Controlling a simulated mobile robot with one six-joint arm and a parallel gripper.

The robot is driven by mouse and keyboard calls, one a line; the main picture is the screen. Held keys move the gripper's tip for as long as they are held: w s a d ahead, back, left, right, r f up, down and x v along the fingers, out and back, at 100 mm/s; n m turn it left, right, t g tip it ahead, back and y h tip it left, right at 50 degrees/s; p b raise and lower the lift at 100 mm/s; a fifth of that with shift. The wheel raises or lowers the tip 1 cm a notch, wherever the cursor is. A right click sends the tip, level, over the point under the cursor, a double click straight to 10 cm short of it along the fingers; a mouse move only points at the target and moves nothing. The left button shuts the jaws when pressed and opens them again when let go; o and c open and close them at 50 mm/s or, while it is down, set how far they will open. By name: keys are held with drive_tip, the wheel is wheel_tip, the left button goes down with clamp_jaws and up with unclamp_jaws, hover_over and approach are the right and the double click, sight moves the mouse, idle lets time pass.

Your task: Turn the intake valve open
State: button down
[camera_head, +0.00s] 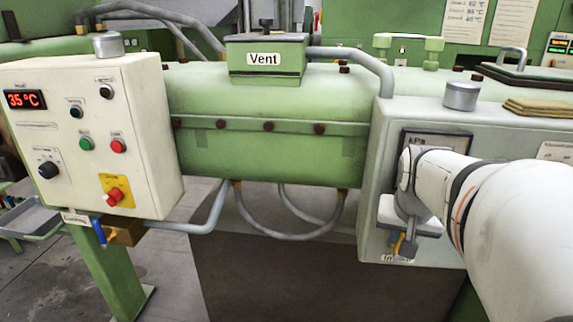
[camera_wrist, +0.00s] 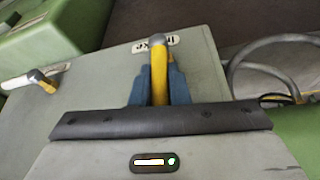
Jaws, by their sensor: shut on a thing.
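The intake valve has a yellow handle, seen in the wrist view (camera_wrist: 158,72) between my gripper's two blue-grey fingers (camera_wrist: 159,85). The fingers are shut on the handle. A white label (camera_wrist: 152,43), partly hidden, sits by the handle's far end. In the head view a bit of the yellow handle (camera_head: 398,243) shows under my gripper (camera_head: 407,246), low on the front of the grey cabinet (camera_head: 375,200). My arm and gripper body hide most of the valve there. The label (camera_head: 397,258) below it is partly covered.
A kPa gauge panel (camera_head: 435,140) is partly behind my wrist. Left stand a control box (camera_head: 150,130) with buttons and a blue-handled valve (camera_head: 99,232). Grey hoses (camera_head: 300,236) hang below the green barrel (camera_head: 270,95). Another handle (camera_wrist: 42,80) shows left in the wrist view.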

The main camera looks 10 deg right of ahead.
drive_tip(key=shift+s, duration=0.15)
drive_tip(key=c, duration=1.8)
unclamp_jaws()
drive_tip(key=o, duration=0.3)
drive_tip(key=shift+s+a+r, duration=0.1)
drive_tip(key=shift+s+a, duration=0.05)
drive_tip(key=shift+s, duration=0.2)
drive_tip(key=shift+o, duration=0.6)
drive_tip(key=shift+w, duration=0.2)
drive_tip(key=v, duration=0.7)
drive_tip(key=shift+r, duration=0.35)
drive_tip(key=shift+s+a+p, duration=0.1)
drive_tip(key=shift+a+p, duration=0.05)
drive_tip(key=shift+p, duration=0.15)
